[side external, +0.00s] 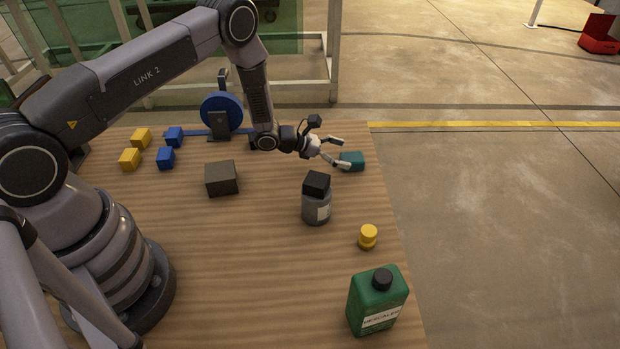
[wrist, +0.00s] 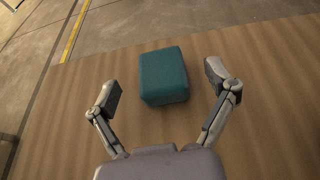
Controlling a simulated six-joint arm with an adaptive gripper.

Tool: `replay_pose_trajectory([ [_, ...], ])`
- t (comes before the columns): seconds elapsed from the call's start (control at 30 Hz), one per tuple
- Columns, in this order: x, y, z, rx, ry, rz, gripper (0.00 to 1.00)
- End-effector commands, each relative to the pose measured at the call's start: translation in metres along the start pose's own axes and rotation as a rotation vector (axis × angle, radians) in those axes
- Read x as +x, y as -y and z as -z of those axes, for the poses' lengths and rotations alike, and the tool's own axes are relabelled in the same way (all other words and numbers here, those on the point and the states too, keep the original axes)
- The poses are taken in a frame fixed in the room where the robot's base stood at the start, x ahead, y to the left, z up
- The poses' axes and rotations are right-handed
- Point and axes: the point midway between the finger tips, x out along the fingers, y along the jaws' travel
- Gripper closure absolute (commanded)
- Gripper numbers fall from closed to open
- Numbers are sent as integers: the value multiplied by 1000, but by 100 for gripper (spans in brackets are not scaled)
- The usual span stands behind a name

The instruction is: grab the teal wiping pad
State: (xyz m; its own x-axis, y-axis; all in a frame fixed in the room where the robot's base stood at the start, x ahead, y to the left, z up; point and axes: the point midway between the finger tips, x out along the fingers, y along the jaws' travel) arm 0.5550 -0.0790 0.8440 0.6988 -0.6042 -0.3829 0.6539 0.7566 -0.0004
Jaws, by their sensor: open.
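The teal wiping pad (side external: 352,161) is a small rounded block lying on the wooden table near its far right edge. In the wrist view the pad (wrist: 164,76) lies ahead of my gripper (wrist: 165,84), between the lines of the two fingers. My gripper also shows in the side view (side external: 343,153), reaching toward the pad. The fingers are spread wide, with a gap on each side of the pad in the wrist view. Nothing is held. The side view does not show clearly how far the fingertips are above the table.
A dark grey bottle (side external: 316,200), a yellow knob-like piece (side external: 368,237) and a green descaler bottle (side external: 378,301) stand along the right side. A brown block (side external: 221,179), blue and yellow cubes (side external: 130,159) and a blue disc (side external: 222,111) on a stand are further left.

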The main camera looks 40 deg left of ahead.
Motion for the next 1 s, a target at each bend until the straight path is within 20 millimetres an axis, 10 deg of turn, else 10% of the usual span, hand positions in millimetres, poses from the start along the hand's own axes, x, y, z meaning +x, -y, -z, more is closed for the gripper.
replay_pose_trajectory([
  [0.67,53,-1,4,0,-1,1,15],
  [1.0,53,-1,4,0,-1,1,58],
])
